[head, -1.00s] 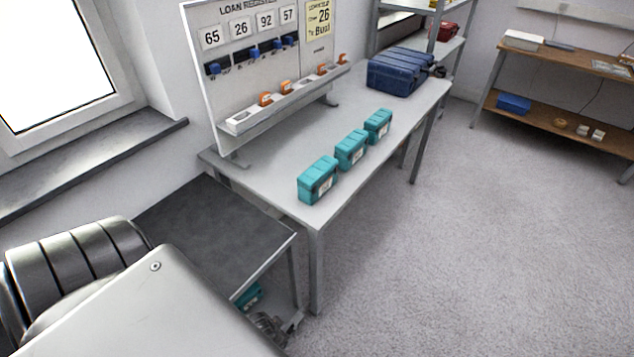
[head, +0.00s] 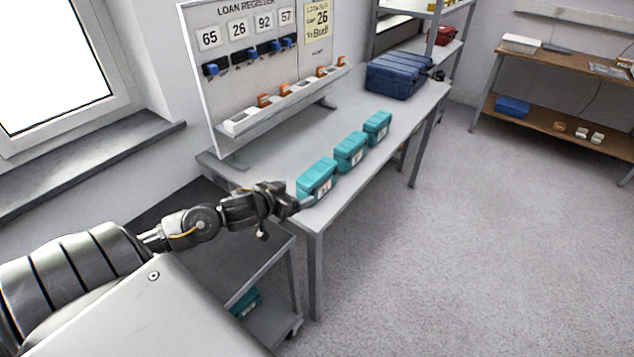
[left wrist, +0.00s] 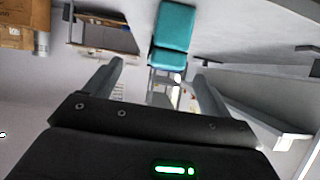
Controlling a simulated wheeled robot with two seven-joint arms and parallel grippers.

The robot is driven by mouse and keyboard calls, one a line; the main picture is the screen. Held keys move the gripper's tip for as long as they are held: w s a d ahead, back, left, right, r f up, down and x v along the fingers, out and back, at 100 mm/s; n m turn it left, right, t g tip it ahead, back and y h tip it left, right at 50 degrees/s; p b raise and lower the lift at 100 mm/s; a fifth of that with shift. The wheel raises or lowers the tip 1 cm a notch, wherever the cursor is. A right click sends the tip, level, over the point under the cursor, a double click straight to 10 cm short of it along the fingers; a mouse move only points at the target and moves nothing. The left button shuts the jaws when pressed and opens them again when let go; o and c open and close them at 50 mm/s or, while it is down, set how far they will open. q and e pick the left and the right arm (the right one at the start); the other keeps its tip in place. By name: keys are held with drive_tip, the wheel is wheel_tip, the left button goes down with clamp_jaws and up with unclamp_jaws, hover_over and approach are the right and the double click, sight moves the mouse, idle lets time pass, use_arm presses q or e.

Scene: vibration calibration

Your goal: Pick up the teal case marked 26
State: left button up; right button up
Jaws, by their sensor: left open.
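Three teal cases stand in a row along the front edge of the grey table: a near one (head: 316,177), a middle one (head: 350,151) and a far one (head: 377,127). Each has a white label, too small to read surely. My left gripper (head: 298,204) is at the near end of the nearest case, open and empty. In the left wrist view a teal case (left wrist: 174,28) lies just beyond the open fingers of my left gripper (left wrist: 158,72). Whether a finger touches it I cannot tell. My right gripper is not in view.
The loan register board (head: 255,70) stands at the table's back, with a yellow card (head: 318,20) showing 26. A dark blue case (head: 395,75) sits at the far end. Another teal case (head: 245,303) is on the cart's lower shelf. Floor to the right is clear.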

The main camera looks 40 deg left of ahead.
sight(316, 170)
use_arm(q)
drive_tip(key=shift+t, duration=0.4)
drive_tip(key=w, duration=0.2)
drive_tip(key=w+a, duration=0.1)
drive_tip(key=w, duration=0.4)
drive_tip(key=shift+a+r, duration=0.25)
drive_tip(key=shift+r, duration=0.05)
drive_tip(key=shift+w, duration=0.4)
drive_tip(key=p+x, duration=0.1)
drive_tip(key=x, duration=0.3)
drive_tip(key=shift+w+a+f, duration=0.1)
drive_tip(key=shift+w+f, duration=0.05)
drive_tip(key=shift+w, duration=0.1)
drive_tip(key=c, duration=1.6)
drive_tip(key=shift+c, duration=1)
